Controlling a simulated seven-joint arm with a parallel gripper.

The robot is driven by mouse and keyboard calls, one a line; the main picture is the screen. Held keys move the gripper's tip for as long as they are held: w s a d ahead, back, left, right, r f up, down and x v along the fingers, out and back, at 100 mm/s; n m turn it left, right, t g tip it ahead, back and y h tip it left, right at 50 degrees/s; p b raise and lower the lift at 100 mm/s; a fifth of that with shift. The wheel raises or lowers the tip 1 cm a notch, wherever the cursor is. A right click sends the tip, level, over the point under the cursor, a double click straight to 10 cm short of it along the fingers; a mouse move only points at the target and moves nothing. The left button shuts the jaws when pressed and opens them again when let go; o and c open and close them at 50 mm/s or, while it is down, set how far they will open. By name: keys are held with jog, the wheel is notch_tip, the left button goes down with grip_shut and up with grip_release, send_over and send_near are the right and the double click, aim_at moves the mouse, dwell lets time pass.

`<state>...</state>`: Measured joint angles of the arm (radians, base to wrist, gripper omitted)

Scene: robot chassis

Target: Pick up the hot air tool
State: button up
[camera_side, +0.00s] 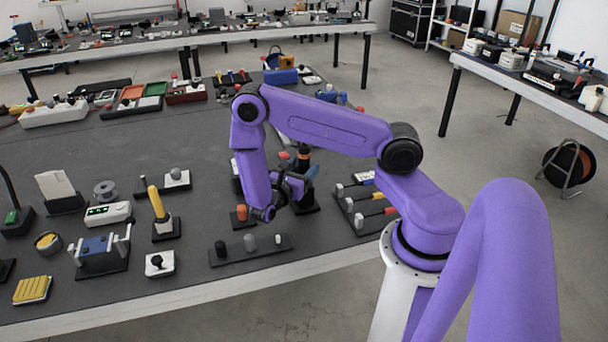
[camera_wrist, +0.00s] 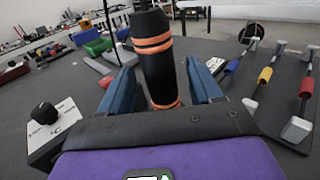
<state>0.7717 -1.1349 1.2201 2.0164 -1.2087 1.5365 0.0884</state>
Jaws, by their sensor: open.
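The hot air tool looks to be the upright black cylinder with orange bands (camera_wrist: 155,50) in the wrist view. In the side view, a black upright piece with an orange band (camera_side: 303,155) on a dark base stands at my gripper, partly hidden by it. My gripper (camera_side: 292,186) is low over the table. In the wrist view, the blue fingers of my gripper (camera_wrist: 164,84) are open, one on each side of the cylinder. Whether either finger touches it cannot be told. The cylinder's lower end is hidden behind my gripper's body.
A rack of coloured-band handles (camera_wrist: 270,80) stands close on the right, and a white box with a black knob (camera_wrist: 50,125) on the left. A dark block with pegs (camera_side: 250,250) lies near the front edge. The dark table (camera_side: 205,145) holds many other tools.

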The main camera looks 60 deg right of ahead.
aim_at(303, 146)
jog(key=shift+d, duration=0.7)
jog(key=shift+c, duration=0.3)
jog(key=c, duration=0.9)
jog(key=shift+r, duration=0.1)
jog(key=shift+r, duration=4.95)
